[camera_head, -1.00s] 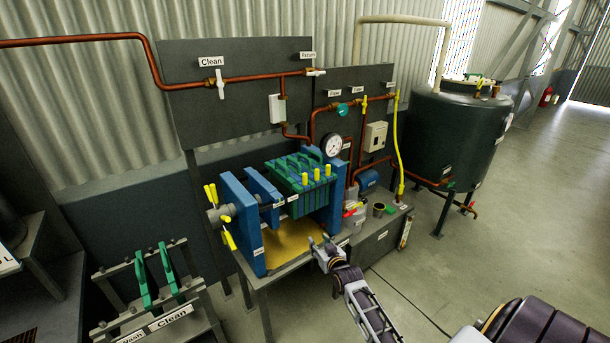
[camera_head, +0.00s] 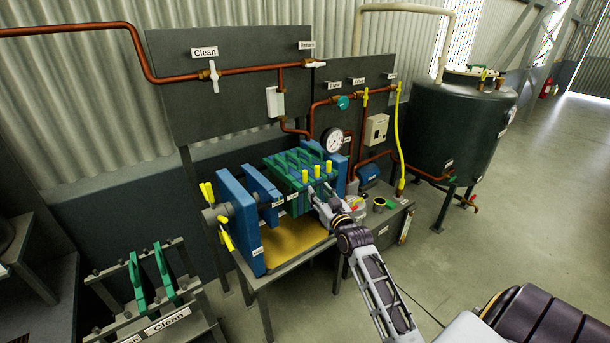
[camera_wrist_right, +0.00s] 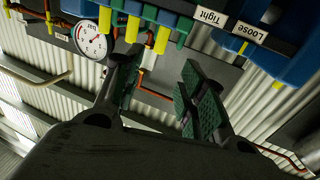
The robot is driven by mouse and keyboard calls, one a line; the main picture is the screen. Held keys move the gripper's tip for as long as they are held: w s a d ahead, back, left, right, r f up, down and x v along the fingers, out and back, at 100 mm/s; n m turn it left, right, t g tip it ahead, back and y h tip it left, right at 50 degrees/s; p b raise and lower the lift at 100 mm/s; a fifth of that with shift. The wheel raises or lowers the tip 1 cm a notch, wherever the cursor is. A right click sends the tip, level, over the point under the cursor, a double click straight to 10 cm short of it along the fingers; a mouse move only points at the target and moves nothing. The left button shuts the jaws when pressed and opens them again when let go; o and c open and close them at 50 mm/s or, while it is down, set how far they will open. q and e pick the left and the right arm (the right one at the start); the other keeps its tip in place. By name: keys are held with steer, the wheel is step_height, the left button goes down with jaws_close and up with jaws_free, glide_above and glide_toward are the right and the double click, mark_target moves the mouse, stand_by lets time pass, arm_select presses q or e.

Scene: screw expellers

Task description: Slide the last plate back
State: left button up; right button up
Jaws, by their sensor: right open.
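The filter press (camera_head: 232,200) has blue end pieces with a pack of green plates (camera_head: 283,178) between them. Several yellow tabs stick out of the plates' near side. My right gripper (camera_head: 318,196) is at the near side of the pack, just below the tabs, and hides part of the nearest plates. In the right wrist view, my right gripper (camera_wrist_right: 158,92) is open and its fingers are apart with nothing between them. The plates' yellow tabs (camera_wrist_right: 161,40) hang at the top of that view, beyond the fingertips. I cannot tell whether a finger touches a plate. My left gripper is not in view.
A blue block labelled Tight and Loose (camera_wrist_right: 280,50) is right of the plates in the wrist view. A pressure gauge (camera_head: 332,140) and copper pipes stand behind the press. A tan tray (camera_head: 290,240) lies under it. A rack with green plates (camera_head: 138,285) stands at left.

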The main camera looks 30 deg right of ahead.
mark_target(306, 175)
steer(key=shift+w, duration=0.2)
steer(key=shift+w+d+p, duration=0.25)
steer(key=shift+w+d, duration=0.2)
steer(key=shift+w, duration=1.75)
steer(key=shift+w+d+p, duration=0.25)
steer(key=shift+w+d, duration=0.15)
steer(key=shift+w, duration=1.85)
steer(key=shift+w+d+p, duration=0.25)
steer(key=shift+w+d, duration=0.2)
steer(key=shift+w, duration=1.75)
jaws_close()
